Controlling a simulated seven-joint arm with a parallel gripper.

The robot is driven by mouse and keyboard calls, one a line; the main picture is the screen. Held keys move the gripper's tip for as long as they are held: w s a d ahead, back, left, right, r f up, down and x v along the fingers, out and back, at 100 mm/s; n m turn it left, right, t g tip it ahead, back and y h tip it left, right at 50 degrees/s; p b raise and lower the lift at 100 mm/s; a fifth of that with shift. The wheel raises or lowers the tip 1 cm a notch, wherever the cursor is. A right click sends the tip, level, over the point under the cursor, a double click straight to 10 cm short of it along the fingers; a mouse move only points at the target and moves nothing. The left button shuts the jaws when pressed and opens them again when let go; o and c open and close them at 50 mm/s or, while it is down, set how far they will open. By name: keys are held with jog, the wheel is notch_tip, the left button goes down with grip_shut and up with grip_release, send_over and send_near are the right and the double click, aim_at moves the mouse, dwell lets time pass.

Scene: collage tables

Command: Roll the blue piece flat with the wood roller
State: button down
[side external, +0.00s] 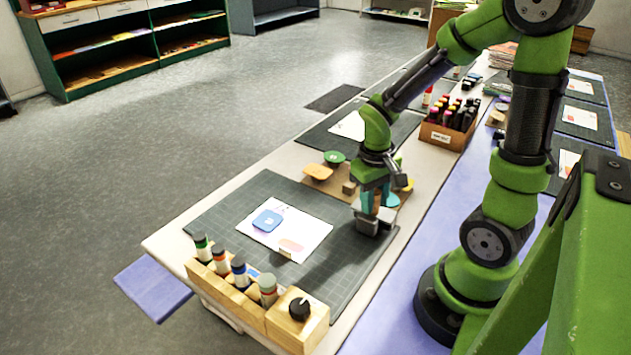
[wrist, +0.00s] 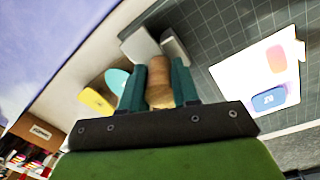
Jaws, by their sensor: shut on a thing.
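The blue piece (side external: 267,220) lies on a white sheet (side external: 305,227) on the dark grid mat, and it also shows at the right of the wrist view (wrist: 268,98). My gripper (side external: 376,203) is at the mat's right side, apart from the blue piece. In the wrist view its teal fingers (wrist: 159,88) are shut on the wood roller (wrist: 159,72), a tan rounded wooden part. In the side view the fingers mostly hide the roller. Grey blocks (side external: 371,224) sit just below the fingers; I cannot tell whether the roller touches them.
A pinkish piece (side external: 291,246) lies on the same sheet. A wooden rack (side external: 240,298) with several bottles stands at the mat's front edge. A brown board with an orange piece (side external: 318,171) and a green piece (side external: 334,157) is behind. A marker box (side external: 447,134) stands farther back.

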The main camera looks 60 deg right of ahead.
notch_tip(320, 180, up, 8)
jog(key=shift+w+f, duration=0.1)
jog(key=shift+a+r, duration=0.2)
jog(key=shift+r, duration=0.1)
jog(key=w+a+f, duration=0.1)
jog(key=w+a, duration=0.3)
jog(key=w, duration=0.3)
jog(key=w+a+f+y, duration=0.1)
jog(key=w+a, duration=0.3)
jog(key=w, duration=0.3)
jog(key=w+a+f, duration=0.1)
jog(key=w+a, duration=0.3)
jog(key=w, duration=0.3)
jog(key=shift+y, duration=0.4)
jog(key=shift+s+d+f, duration=0.1)
jog(key=shift+f, duration=1.05)
jog(key=shift+s+f, duration=0.1)
jog(key=shift+f, duration=1)
jog(key=shift+f, duration=0.5)
